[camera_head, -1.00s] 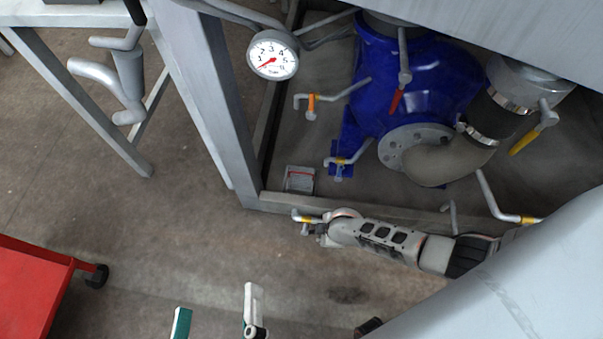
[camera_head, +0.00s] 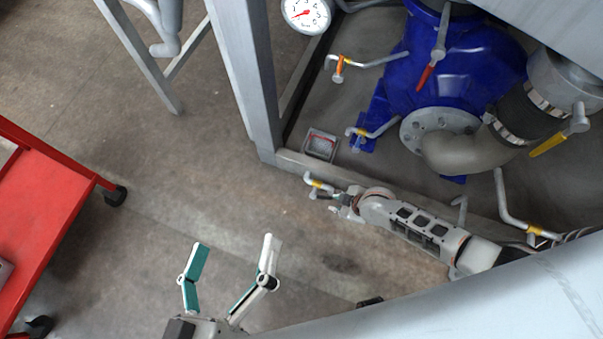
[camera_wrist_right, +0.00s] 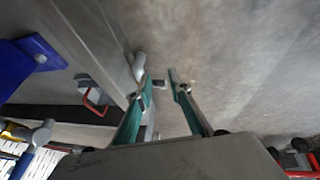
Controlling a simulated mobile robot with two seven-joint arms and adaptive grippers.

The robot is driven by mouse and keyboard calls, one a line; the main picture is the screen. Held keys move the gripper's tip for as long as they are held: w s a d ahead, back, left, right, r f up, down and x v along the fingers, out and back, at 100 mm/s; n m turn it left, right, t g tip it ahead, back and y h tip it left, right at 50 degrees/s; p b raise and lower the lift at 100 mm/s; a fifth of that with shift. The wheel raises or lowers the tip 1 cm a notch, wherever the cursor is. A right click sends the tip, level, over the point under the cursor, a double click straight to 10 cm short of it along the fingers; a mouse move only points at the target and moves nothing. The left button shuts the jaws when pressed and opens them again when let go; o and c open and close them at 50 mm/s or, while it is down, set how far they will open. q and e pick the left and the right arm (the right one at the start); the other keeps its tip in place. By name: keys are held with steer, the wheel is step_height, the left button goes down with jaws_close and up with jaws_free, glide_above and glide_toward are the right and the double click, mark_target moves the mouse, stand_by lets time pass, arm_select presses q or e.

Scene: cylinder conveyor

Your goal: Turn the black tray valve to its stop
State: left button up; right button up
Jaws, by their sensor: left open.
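A small valve with a dark handle (camera_head: 314,195) sits at the end of a pale pipe with a yellow band (camera_head: 319,184), just outside the frame's lower edge. My right gripper (camera_head: 338,203) is at this valve, coming from the right. In the right wrist view, a small dark piece (camera_wrist_right: 160,84), apparently the handle, lies between the fingertips. The fingers stand apart with slight gaps beside it, so they look open around it. The handle's exact angle is too small to tell. My left gripper (camera_head: 234,247) is open and empty above the floor.
A grey frame (camera_head: 245,75) encloses a blue pump housing (camera_head: 455,70), a hose (camera_head: 455,152) and several other valves, including red and yellow levers. A pressure gauge (camera_head: 306,12) hangs at the top. A red cart (camera_head: 45,215) stands at left. The floor between is clear.

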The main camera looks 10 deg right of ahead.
arm_select(q)
step_height(320, 180, up, 16)
steer(key=w+a+m+t+p, duration=0.1)
steer(key=w+t+p, duration=0.1)
steer(key=p, duration=0.5)
steer(key=shift+a+t+h, duration=0.2)
steer(key=shift+t+h, duration=0.1)
steer(key=shift+t, duration=0.3)
arm_select(e)
steer(key=a+r+n+t+y, duration=0.1)
steer(key=a+r, duration=0.3)
steer(key=r, duration=0.5)
steer(key=w+a+r+n+t+y, duration=0.1)
steer(key=a+r+t+y, duration=0.1)
steer(key=r, duration=0.8)
steer(key=a+r+n+t+y, duration=0.1)
steer(key=a+r+t, duration=0.2)
steer(key=a+r, duration=0.3)
steer(key=shift+w+a+r+y, duration=0.25)
steer(key=shift+w+r+y, duration=0.05)
steer(key=shift+r, duration=1.55)
